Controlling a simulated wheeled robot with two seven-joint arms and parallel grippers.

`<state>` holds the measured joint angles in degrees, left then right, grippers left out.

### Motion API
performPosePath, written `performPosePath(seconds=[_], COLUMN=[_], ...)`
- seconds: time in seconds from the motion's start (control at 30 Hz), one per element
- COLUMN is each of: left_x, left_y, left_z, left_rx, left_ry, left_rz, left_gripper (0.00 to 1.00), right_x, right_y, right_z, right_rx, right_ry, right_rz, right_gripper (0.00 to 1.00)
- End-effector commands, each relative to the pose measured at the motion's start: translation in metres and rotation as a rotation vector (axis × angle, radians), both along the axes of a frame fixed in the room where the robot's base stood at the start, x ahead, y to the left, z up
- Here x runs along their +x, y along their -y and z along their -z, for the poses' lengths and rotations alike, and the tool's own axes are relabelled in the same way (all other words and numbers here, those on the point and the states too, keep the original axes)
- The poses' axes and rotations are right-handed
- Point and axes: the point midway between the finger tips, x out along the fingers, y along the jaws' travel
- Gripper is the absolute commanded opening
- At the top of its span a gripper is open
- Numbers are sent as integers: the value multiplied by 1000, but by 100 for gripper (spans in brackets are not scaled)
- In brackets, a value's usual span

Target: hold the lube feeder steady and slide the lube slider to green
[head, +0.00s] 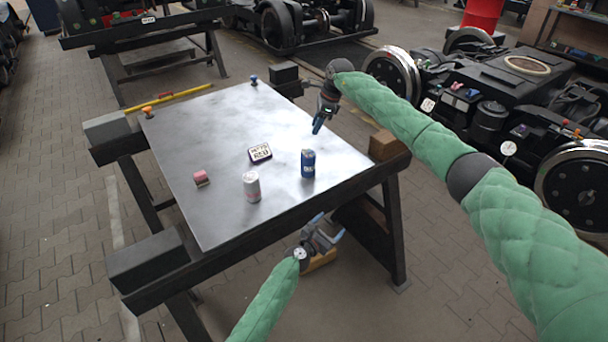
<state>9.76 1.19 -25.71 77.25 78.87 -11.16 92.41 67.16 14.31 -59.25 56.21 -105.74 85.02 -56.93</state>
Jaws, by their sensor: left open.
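No part is clearly recognisable as the lube feeder or its slider, and no green mark can be made out. My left gripper (329,226) is open and empty, beside the table's near edge and below the blue can. My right gripper (318,127) is over the right part of the plate, beyond the blue can. Its fingers look close together, but their gap is too small to judge. It touches neither can.
A bogie (500,90) stands at right.

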Motion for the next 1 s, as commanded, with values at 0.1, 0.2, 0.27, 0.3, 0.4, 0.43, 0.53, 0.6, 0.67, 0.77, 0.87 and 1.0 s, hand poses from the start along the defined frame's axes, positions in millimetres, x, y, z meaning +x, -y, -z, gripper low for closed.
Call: performPosePath(seconds=[0.1, 0.2, 0.27, 0.3, 0.4, 0.43, 0.53, 0.6, 0.67, 0.77, 0.87, 1.0], left_x=[15, 25, 32, 37, 48, 51, 63, 70, 76, 87, 98, 118], left_y=[7, 11, 11, 10, 3, 0, -14, -26, -35, -54, -72, -97], left_z=[-25, -42, -53, -59, -72, -76, -86, -92, -97, -106, -116, -129], left_rx=[-114, -194, -235, -255, -280, -282, -262, -235, -210, -165, -116, -73], left_ry=[-29, -53, -62, -63, -54, -47, -12, 17, 42, 87, 134, 177], left_rz=[-20, -34, -43, -50, -69, -74, -98, -114, -128, -156, -184, -242], left_gripper=[77, 77, 77, 77, 77, 77, 77, 77, 77, 77, 77, 77], right_x=[0, 0, 0, 0, 0, 0, 0, 0, 0, 0, 0, 0], right_y=[0, 0, 0, 0, 0, 0, 0, 0, 0, 0, 0, 0], right_z=[0, 0, 0, 0, 0, 0, 0, 0, 0, 0, 0, 0], right_rx=[0, 0, 0, 0, 0, 0, 0, 0, 0, 0, 0, 0], right_ry=[0, 0, 0, 0, 0, 0, 0, 0, 0, 0, 0, 0], right_rz=[0, 0, 0, 0, 0, 0, 0, 0, 0, 0, 0, 0], right_gripper=[36, 36, 36, 36, 36, 36, 36, 36, 36, 36, 36, 36])
